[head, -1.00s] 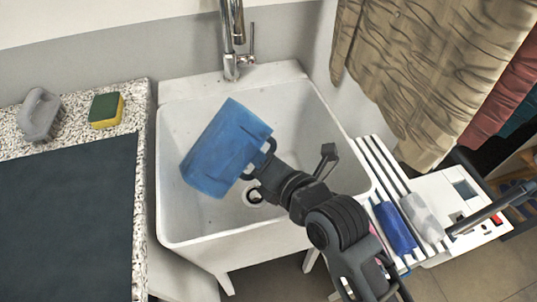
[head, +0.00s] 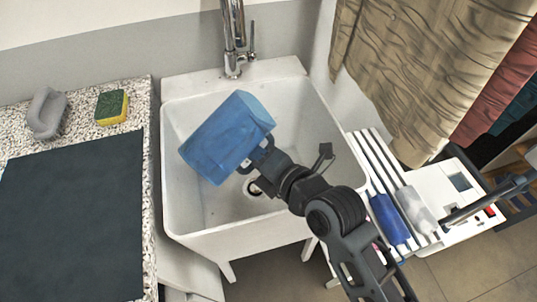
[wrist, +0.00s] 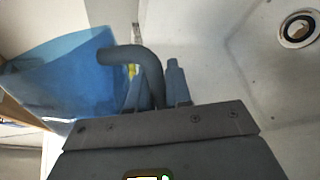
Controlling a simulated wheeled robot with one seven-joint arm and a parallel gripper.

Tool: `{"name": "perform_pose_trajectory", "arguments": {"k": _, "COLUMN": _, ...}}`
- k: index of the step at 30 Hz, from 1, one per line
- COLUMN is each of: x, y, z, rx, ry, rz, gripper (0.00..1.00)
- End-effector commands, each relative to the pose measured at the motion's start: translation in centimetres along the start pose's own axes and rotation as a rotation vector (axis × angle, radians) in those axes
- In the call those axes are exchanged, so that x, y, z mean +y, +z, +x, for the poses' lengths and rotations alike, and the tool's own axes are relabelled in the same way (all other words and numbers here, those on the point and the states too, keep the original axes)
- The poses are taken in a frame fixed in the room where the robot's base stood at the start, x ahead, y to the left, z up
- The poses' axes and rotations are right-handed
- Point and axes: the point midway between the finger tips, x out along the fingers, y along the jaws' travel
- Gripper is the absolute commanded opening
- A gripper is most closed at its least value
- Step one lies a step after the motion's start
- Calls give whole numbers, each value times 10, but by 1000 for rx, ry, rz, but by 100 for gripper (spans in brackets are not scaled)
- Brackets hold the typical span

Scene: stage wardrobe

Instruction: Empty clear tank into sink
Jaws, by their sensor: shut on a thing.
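A blue, box-shaped tank (head: 228,138) with a dark handle is held tilted over the white sink (head: 180,228). It looks blue rather than clear, and I cannot see whether any liquid is in it or pouring out. My gripper (head: 260,158) is shut on the handle at the tank's right side. In the wrist view the tank (wrist: 60,75) fills the left, with the curved grey handle (wrist: 140,62) between my fingers. The sink's drain (head: 253,187) shows below and right of the tank.
A chrome faucet (head: 232,35) stands behind the sink. A speckled counter at left holds a grey brush (head: 46,113), a sponge (head: 112,107) and a dark mat (head: 75,220). At right are a slatted rack with a blue roll (head: 390,220), a white machine (head: 455,190) and hanging clothes (head: 430,70).

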Motion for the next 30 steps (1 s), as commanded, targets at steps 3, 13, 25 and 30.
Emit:
{"name": "perform_pose_trajectory", "arguments": {"k": 3, "x": 0, "y": 0, "z": 1, "rx": 5, "ry": 4, "rz": 19, "gripper": 0}}
{"name": "perform_pose_trajectory", "arguments": {"k": 13, "x": -3, "y": 1, "z": 2, "rx": 21, "ry": 5, "rz": 71, "gripper": 0}}
{"name": "perform_pose_trajectory", "arguments": {"k": 25, "x": -5, "y": 0, "z": 1, "rx": 33, "ry": 8, "rz": 104, "gripper": 0}}
{"name": "perform_pose_trajectory", "arguments": {"k": 30, "x": -5, "y": -4, "z": -1, "rx": 35, "ry": 10, "rz": 110, "gripper": 0}}
